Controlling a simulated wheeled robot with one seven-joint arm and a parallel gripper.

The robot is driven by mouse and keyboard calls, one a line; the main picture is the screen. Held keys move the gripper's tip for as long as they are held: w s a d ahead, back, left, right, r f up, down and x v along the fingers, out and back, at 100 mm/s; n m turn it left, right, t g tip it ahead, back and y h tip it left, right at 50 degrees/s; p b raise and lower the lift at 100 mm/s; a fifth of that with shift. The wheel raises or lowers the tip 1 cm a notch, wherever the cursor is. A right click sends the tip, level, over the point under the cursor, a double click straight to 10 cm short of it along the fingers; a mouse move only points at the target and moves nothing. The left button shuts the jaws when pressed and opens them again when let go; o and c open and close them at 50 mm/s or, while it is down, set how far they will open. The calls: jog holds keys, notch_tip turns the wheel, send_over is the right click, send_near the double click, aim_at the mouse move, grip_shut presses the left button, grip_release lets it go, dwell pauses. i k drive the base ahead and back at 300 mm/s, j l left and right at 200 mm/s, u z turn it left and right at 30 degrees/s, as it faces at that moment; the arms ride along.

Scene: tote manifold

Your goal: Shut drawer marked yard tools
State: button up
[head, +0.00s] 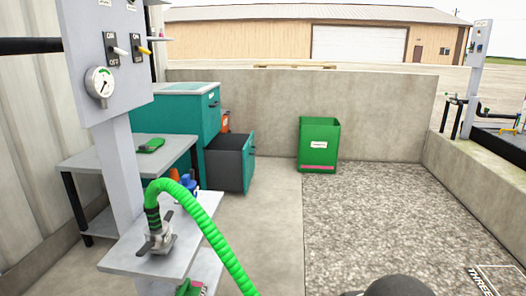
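A teal cabinet (190,105) with a light top stands against the low wall, left of the middle. A drawer (228,163) low in the cabinet is pulled well out to the right; its dark grey side and teal front panel show. Whether it is the one marked yard tools cannot be read from here. Above it, the upper part of the cabinet has a dark handle (213,103) and a small white label, too small to read; this part looks closed. My gripper is not in view; a dark rounded shape at the bottom edge may be part of me.
A grey post with switches and a gauge (100,86) stands at near left, with a shelf (120,258) and green hose (200,218) before the cabinet. A grey table (125,152) is beside it. A green bin (318,150) stands by the wall. Gravel floor at right is open.

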aim_at(229, 158)
jog(key=i+z, duration=0.2)
jog(key=i, duration=4.2)
